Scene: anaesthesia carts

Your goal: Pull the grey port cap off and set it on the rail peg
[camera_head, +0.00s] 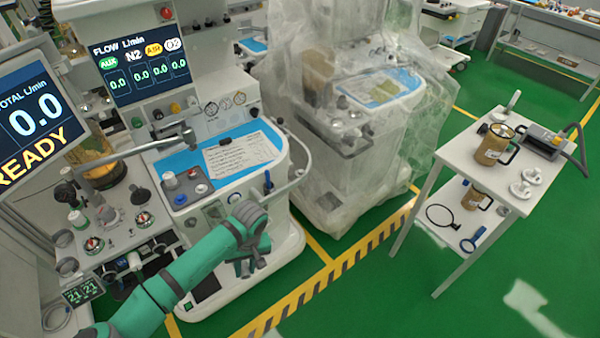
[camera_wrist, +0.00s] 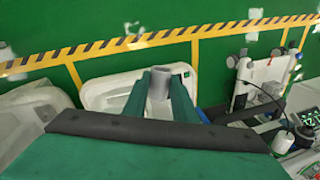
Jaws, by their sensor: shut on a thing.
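My gripper (camera_wrist: 160,90) has its two green fingers closed on a grey cylindrical cap (camera_wrist: 159,83), seen in the wrist view. The cap stands between the fingertips, with the white machine base and the green floor behind it. No port shows around it in that view. In the head view my gripper (camera_head: 247,264) is low at the front of the anaesthesia machine (camera_head: 231,188), below its worktop edge. There the wrist hides the cap. I cannot tell which part is the rail peg.
A machine under clear plastic (camera_head: 345,140) stands to the right of my arm. A white trolley (camera_head: 462,155) with jugs and parts is farther right. Yellow and black floor tape (camera_head: 335,268) crosses the front. The green floor between tape and trolley is mostly free.

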